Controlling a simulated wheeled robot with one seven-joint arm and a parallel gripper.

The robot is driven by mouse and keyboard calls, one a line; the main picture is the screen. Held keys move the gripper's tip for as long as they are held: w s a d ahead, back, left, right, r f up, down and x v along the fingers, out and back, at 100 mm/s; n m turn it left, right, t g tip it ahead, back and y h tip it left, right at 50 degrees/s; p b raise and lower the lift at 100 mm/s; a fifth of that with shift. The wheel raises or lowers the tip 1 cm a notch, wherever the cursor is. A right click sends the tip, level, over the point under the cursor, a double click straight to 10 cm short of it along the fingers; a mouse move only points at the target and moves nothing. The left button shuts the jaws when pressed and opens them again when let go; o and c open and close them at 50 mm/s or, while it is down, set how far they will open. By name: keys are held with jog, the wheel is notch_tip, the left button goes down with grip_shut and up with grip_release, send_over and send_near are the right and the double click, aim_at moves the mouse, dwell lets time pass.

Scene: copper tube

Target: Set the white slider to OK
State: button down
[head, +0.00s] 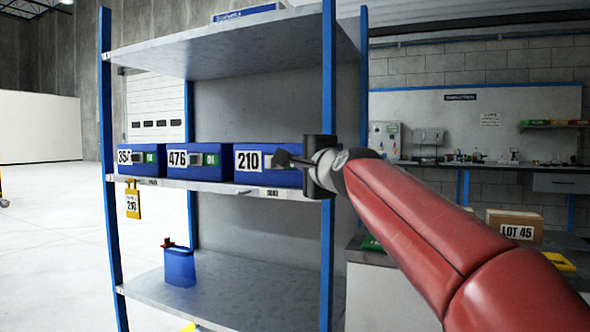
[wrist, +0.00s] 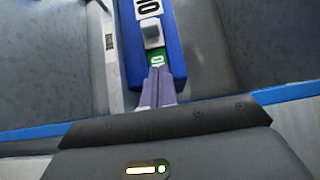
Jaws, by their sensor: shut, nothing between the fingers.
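A blue bin (head: 252,177) numbered 210 stands at the right end of the middle shelf. The wrist view shows its front with the white slider (wrist: 152,33) between the number label (wrist: 147,8) and a green field (wrist: 156,60) with white lettering. The slider sits on the number side of the green field, and the lettering is uncovered. My gripper (head: 283,159) is shut and empty in front of this bin, hiding its slider in the head view. In the wrist view the closed fingertips (wrist: 157,72) are at the green field's end, apart from the slider; contact with the bin cannot be told.
Similar bins numbered 476 (head: 180,175) and apparently 354 (head: 127,171) stand to the left, each with a slider and green field. A yellow tag marked 210 (head: 133,203) hangs from the shelf edge. A blue shelf post (head: 329,80) is close to my gripper. A blue can (head: 179,268) stands below.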

jog(key=b+v, duration=0.1)
jog(key=v, duration=0.6)
jog(key=shift+b, duration=0.3)
jog(key=shift+s+f, duration=0.1)
